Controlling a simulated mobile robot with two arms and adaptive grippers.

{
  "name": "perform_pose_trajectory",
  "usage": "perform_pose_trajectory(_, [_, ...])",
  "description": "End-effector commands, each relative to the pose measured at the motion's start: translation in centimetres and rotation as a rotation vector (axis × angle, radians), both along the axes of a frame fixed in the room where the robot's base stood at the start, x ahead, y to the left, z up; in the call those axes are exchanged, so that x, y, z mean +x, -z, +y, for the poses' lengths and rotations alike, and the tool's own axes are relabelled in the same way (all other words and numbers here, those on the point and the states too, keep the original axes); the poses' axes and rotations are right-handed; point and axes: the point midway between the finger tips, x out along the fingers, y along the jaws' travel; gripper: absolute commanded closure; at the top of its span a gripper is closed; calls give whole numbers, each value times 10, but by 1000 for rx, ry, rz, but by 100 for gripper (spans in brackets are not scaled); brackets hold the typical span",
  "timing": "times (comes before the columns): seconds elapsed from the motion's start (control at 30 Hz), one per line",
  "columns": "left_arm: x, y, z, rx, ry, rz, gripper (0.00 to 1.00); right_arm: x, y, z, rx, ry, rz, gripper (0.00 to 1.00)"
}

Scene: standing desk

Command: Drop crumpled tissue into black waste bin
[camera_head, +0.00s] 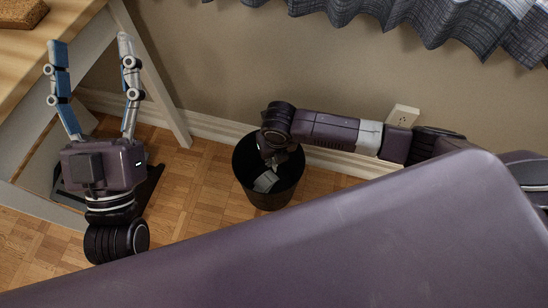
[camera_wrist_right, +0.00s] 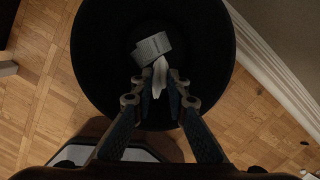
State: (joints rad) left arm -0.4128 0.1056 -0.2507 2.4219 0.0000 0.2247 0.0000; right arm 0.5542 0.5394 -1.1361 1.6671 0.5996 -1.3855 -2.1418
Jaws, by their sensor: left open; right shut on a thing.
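The black waste bin (camera_head: 240,170) stands on the floor against the wall in the head view. It fills much of the right wrist view (camera_wrist_right: 95,60). My right gripper (camera_wrist_right: 157,82) points down over the bin's opening, shut on the white crumpled tissue (camera_wrist_right: 160,72). The tissue shows between and just past its fingertips. In the head view the right gripper (camera_head: 277,160) is dark and partly hidden by its own wrist and the bin. My left gripper (camera_head: 91,43) is open and empty, fingers up, far left of the bin beside the desk.
A light grey patterned piece (camera_wrist_right: 151,48) lies inside the bin and also shows in the head view (camera_head: 266,181). The wooden desk (camera_head: 45,45) and its white leg are at the left. A wall with a baseboard and outlet (camera_head: 403,116) is behind the bin. Parquet floor (camera_head: 200,200) is clear left of it.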

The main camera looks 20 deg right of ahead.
Motion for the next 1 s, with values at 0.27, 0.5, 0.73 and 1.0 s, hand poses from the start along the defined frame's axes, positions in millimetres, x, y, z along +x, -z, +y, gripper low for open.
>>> perform_pose_trajectory(0.27, [-1,-2,0,-2,0,-9,38,0,0,0,0,0,0,96])
perform_pose_trajectory(0.5, [-1,-1,0,-2,0,-8,38,0,0,0,0,0,0,66])
perform_pose_trajectory(0.73, [-1,-1,0,-2,1,-6,38,0,0,0,0,0,0,66])
perform_pose_trajectory(1.0, [-1,-1,0,-3,1,-7,38,-2,-27,0,2,-2,-5,66])
